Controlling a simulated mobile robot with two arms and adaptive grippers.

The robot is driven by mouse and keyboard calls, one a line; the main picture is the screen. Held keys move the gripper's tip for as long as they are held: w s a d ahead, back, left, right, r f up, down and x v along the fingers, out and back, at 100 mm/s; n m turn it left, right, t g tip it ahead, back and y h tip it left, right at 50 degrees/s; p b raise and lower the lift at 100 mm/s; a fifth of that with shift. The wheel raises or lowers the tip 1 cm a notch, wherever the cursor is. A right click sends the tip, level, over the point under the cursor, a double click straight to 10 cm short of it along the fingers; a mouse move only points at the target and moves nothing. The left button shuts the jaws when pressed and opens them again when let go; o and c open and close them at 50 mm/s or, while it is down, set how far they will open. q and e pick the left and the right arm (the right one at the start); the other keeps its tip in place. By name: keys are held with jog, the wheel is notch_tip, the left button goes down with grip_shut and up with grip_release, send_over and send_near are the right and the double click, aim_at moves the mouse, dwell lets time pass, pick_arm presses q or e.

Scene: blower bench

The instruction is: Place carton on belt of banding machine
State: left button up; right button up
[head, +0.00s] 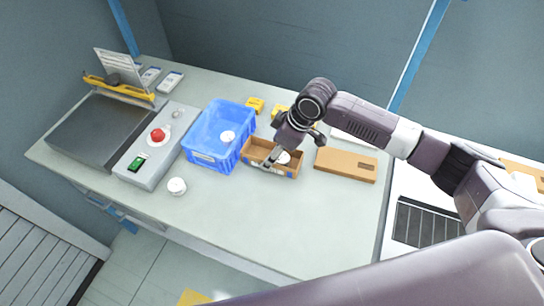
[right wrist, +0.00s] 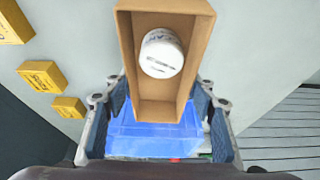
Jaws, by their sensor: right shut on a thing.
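The carton (head: 285,172), an open brown box, is on or just above the bench between the blue bin and a flat brown box. A white jar (right wrist: 162,53) lies inside it, and the jar also shows in the head view (head: 284,157). My right gripper (head: 268,162) reaches down at the carton. In the right wrist view its two fingers stand on either side of the carton's near end (right wrist: 158,108), shut on it. I cannot tell whether the carton is lifted. My left gripper is not in view. I cannot clearly pick out the banding machine's belt.
A blue bin (head: 205,156) with a white jar inside stands left of the carton. Another white jar (head: 177,186) stands on the bench. The flat brown box (head: 346,165) lies right, small yellow boxes (head: 255,105) behind. A white unit with dark slats (head: 425,224) adjoins the bench's right side.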

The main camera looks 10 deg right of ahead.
notch_tip(320, 180, up, 18)
jog(key=b, duration=0.2)
jog(key=s+d+m+t+h, duration=0.2)
jog(key=s+d+m+h, duration=0.1)
jog(key=s+d+m, duration=0.4)
jog(key=s+m, duration=0.3)
jog(key=m, duration=0.1)
jog(key=shift+d+f+h, duration=0.3)
jog(key=shift+d, duration=0.1)
